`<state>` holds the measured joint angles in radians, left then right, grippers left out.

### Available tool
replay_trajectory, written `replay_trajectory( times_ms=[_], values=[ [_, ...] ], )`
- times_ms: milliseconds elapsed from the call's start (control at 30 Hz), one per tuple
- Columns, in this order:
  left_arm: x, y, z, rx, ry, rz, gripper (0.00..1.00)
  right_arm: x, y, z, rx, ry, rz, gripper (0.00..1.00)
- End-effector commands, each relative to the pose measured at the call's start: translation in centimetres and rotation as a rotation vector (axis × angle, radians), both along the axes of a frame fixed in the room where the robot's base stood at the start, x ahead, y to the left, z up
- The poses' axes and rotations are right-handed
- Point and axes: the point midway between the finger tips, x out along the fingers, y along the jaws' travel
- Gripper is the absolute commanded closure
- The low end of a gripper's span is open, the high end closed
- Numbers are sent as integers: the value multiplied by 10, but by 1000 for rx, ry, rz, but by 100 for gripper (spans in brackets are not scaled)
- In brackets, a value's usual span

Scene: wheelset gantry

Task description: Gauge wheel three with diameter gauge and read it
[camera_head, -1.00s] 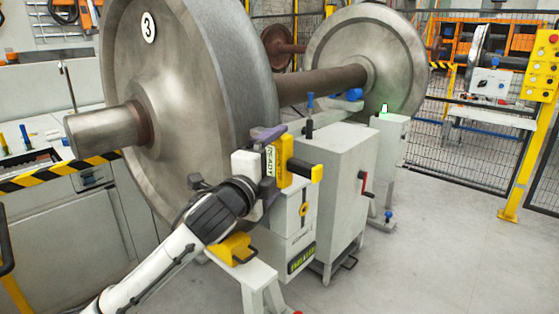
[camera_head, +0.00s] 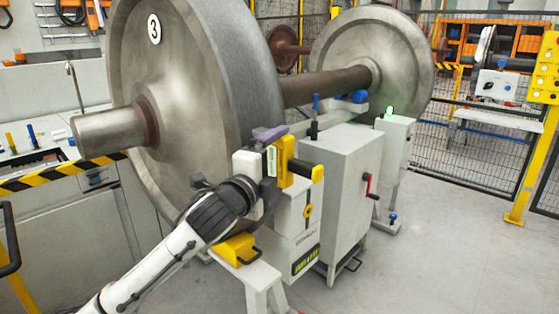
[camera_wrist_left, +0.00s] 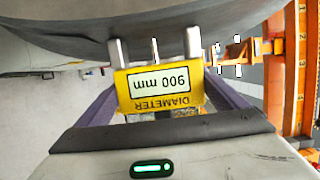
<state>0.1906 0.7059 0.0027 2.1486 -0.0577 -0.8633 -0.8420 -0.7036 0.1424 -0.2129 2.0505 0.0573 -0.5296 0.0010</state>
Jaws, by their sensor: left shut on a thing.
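Wheel three (camera_head: 195,120) is a large grey steel wheel at the left with a round "3" label (camera_head: 154,29). The yellow diameter gauge (camera_head: 286,160) is beside the lower right of its rim. My left gripper (camera_head: 268,160), with purple fingers, is shut on the gauge. In the left wrist view the gauge (camera_wrist_left: 122,92) shows upside down, its display reading "900 mm" above the word DIAMETER. Its metal prongs reach the wheel's curved surface (camera_wrist_left: 85,35); exact contact is hard to tell. My right gripper is out of view.
An axle (camera_head: 325,85) joins wheel three to a far wheel (camera_head: 375,60). A grey cabinet (camera_head: 345,175) with a red-handled crank stands right of the gauge. A white stand with a yellow cradle (camera_head: 236,249) is below my gripper. Open floor (camera_head: 450,230) lies at the right.

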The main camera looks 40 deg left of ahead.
Motion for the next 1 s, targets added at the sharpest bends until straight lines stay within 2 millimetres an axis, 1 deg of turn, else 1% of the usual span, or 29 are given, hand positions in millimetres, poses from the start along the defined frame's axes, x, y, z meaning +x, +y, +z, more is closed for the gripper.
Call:
replay_trajectory(
  times_ms=[33,400,1000],
  values=[
    [0,2,2,4,-4,5,42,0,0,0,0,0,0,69],
    [0,1,3,4,-4,6,42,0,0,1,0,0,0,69],
    [-3,-36,3,2,-4,0,42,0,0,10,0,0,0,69]
  ],
)
